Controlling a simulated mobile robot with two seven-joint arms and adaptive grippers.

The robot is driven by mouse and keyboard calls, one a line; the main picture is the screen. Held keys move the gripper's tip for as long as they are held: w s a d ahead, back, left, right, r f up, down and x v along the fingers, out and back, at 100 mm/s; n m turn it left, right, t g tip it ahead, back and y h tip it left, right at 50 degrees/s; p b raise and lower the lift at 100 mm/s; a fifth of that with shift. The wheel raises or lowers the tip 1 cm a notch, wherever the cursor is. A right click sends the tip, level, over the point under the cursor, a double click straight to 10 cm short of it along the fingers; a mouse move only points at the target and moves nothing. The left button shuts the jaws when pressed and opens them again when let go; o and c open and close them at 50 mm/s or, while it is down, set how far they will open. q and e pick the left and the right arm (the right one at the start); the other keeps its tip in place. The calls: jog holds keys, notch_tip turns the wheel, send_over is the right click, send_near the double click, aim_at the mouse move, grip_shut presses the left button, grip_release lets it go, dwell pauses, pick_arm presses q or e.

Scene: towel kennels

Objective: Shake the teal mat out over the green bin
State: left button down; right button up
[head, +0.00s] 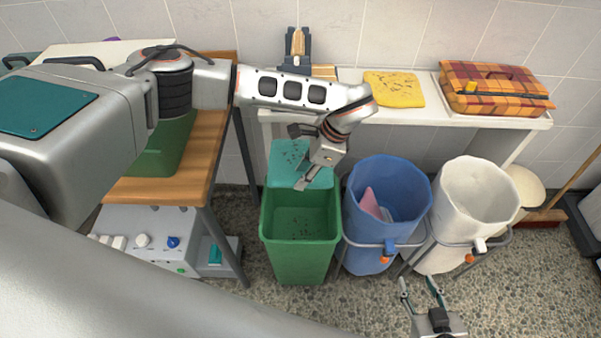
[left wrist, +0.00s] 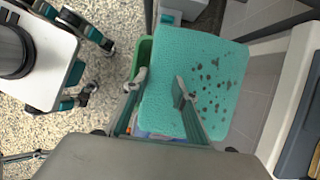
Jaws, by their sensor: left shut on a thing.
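The teal mat (head: 288,157) hangs above the back part of the green bin (head: 325,245) in the head view, with dark specks on its face. My left gripper (head: 306,184) is shut on the mat near its lower front edge, over the bin. In the left wrist view the mat (left wrist: 165,60) spreads out beneath my left gripper (left wrist: 158,88), specks thick on its right side. A strip of the green bin (left wrist: 143,53) shows there; the mat hides the rest. Dark specks also lie inside the bin. My right gripper (head: 419,287) is open and empty at lower right.
A blue bin (head: 377,250) holding a pink cloth (head: 370,202) stands right of the green bin, then a white bin (head: 445,250). A wooden table (head: 205,155) stands left.

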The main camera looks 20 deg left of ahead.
pick_arm(q)
notch_tip(320, 180, down, 7)
jog(key=b, duration=0.3)
pick_arm(e)
notch_tip(320, 180, down, 5)
pick_arm(q)
notch_tip(320, 180, up, 8)
jog(key=p, duration=0.6)
jog(key=shift+f, duration=0.15)
notch_tip(320, 180, down, 8)
jog(key=b, duration=0.5)
notch_tip(320, 180, up, 8)
jog(key=p, duration=0.6)
notch_tip(320, 180, down, 8)
jog(key=b, duration=0.5)
notch_tip(320, 180, up, 8)
jog(key=p, duration=0.6)
pick_arm(e)
notch_tip(320, 180, up, 10)
pick_arm(q)
notch_tip(320, 180, down, 7)
jog(key=b, duration=0.5)
pick_arm(e)
notch_tip(320, 180, down, 6)
jog(key=shift+r, duration=0.15)
